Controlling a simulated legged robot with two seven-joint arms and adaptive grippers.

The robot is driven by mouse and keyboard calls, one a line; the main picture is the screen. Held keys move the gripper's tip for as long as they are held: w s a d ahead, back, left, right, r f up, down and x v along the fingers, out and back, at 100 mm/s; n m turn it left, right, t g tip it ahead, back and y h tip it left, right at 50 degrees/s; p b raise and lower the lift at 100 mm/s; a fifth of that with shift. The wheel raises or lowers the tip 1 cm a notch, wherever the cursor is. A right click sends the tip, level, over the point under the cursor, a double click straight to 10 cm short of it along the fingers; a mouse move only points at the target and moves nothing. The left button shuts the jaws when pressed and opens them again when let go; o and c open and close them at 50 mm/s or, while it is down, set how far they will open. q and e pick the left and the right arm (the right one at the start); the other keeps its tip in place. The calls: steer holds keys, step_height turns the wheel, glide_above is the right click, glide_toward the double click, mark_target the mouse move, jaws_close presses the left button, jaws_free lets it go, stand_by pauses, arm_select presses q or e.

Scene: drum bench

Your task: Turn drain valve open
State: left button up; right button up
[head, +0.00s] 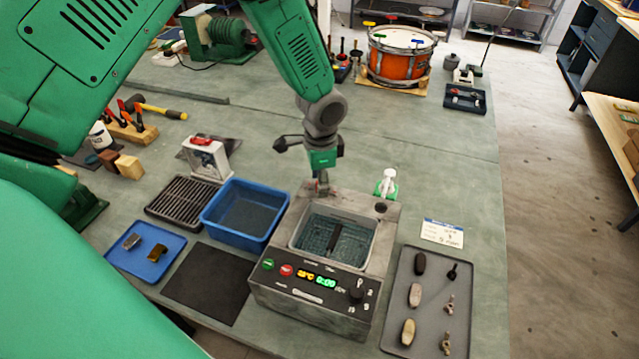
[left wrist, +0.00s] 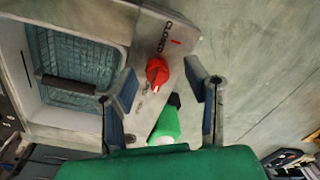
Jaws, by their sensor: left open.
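The grey washer tank unit (head: 264,290) stands at the bench's front, with a mesh basket (head: 336,240) in its basin. The red drain valve knob (left wrist: 157,72) shows in the left wrist view on the grey plate beside the basin. A "CLOSED" label with a red mark is above the knob, and another, unclear label is below it. A small white mark is on the knob's lower part. My left gripper (head: 321,186) is over the unit's back left corner. In the left wrist view its open fingers (left wrist: 164,92) stand either side of the knob, apart from it.
A blue tub (head: 246,212) and a drying rack (head: 182,203) are left of the unit. A grey tray (head: 428,305) with several parts is at its right. A green and white bottle (head: 388,183) stands behind it. An orange drum (head: 399,60) is far back.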

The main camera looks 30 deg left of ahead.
arm_select(q)
step_height(320, 180, up, 11)
steer(key=shift+s+d, duration=0.2)
steer(key=shift+s, duration=0.15)
steer(key=shift+f, duration=0.1)
stand_by(0.3)
